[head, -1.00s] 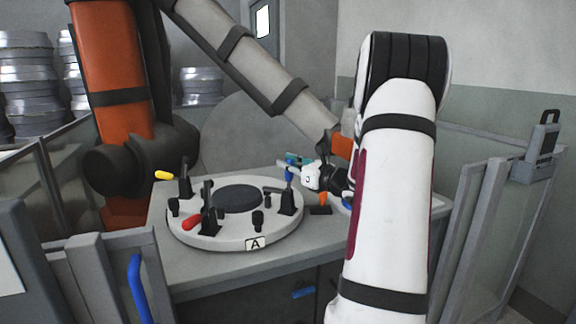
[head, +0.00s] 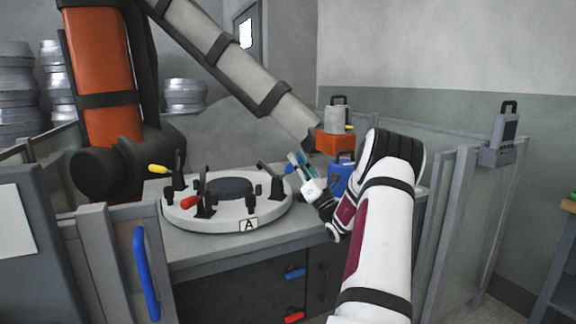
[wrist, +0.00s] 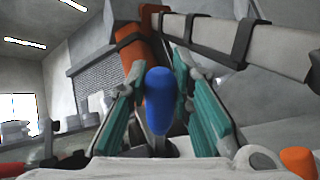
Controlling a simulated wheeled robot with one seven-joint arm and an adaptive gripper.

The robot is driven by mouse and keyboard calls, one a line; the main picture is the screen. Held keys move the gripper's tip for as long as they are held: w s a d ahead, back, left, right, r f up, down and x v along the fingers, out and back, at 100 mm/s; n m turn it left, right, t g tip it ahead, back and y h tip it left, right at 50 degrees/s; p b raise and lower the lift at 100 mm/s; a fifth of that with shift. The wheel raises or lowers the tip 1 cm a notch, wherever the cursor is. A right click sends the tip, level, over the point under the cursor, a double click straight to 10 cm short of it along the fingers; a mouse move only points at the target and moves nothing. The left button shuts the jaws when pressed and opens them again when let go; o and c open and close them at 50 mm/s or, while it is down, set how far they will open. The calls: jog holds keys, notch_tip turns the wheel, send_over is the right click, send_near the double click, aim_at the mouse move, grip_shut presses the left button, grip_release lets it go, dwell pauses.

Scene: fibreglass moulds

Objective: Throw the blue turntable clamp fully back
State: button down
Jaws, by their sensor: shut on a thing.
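The blue turntable clamp (head: 288,169) is at the right rim of the round white turntable (head: 225,221) marked A. Its dark hold-down bar is raised and slants up to the left; its blue handle leans right towards my gripper. My gripper (head: 299,163), with teal fingers, is shut on that handle. In the wrist view the blue handle (wrist: 158,100) stands between the teal fingers of my gripper (wrist: 158,85), its rounded end towards the camera. The clamp's base is mostly hidden there.
A yellow-handled clamp (head: 160,169) and a red-handled clamp (head: 192,202) stand on the turntable around a dark disc (head: 229,188). A blue container (head: 341,180) and an orange box (head: 336,144) are behind my arm. An orange robot (head: 100,60) reaches overhead.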

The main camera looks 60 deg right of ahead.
jog(key=shift+s+d+f+m+t+h, duration=0.15)
jog(key=shift+s+f+m+h, duration=0.1)
jog(key=shift+m+h, duration=0.35)
jog(key=shift+s+a+f+m+t+h, duration=0.15)
jog(key=shift+s+f+m+h, duration=0.2)
jog(key=shift+h, duration=0.35)
jog(key=shift+w+d+r, duration=0.1)
jog(key=c, duration=1.4)
grip_release()
jog(key=v, duration=1.2)
